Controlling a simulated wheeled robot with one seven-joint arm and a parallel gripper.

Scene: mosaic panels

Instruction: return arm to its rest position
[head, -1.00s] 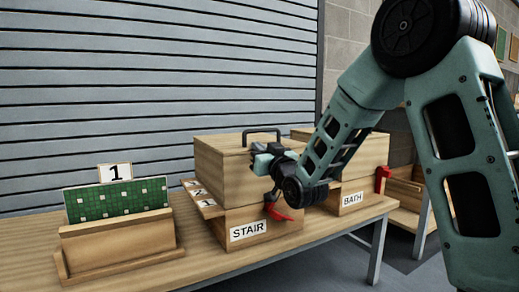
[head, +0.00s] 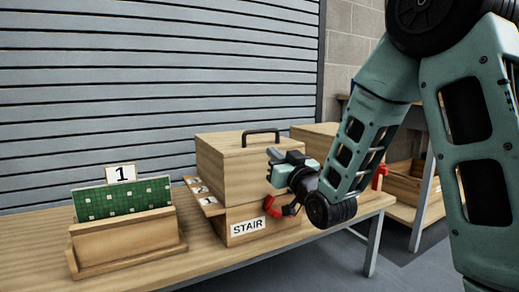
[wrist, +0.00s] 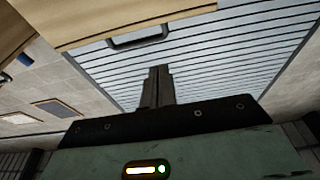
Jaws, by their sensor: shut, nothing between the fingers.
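My arm reaches in from the right in the head view. My gripper (head: 274,154) is in front of the right side of the wooden box marked STAIR (head: 229,172), at the height of its upper part. In the wrist view the two dark fingers of my gripper (wrist: 157,84) are together, with nothing seen between them. I cannot tell the exact gap between the gripper and the box.
A green mosaic panel (head: 121,200) stands in a wooden holder (head: 125,243) on the workbench (head: 205,265). A red latch (head: 271,207) shows by the STAIR box. A second box (head: 316,135) is partly hidden behind my arm. A grey shutter (head: 120,90) stands behind.

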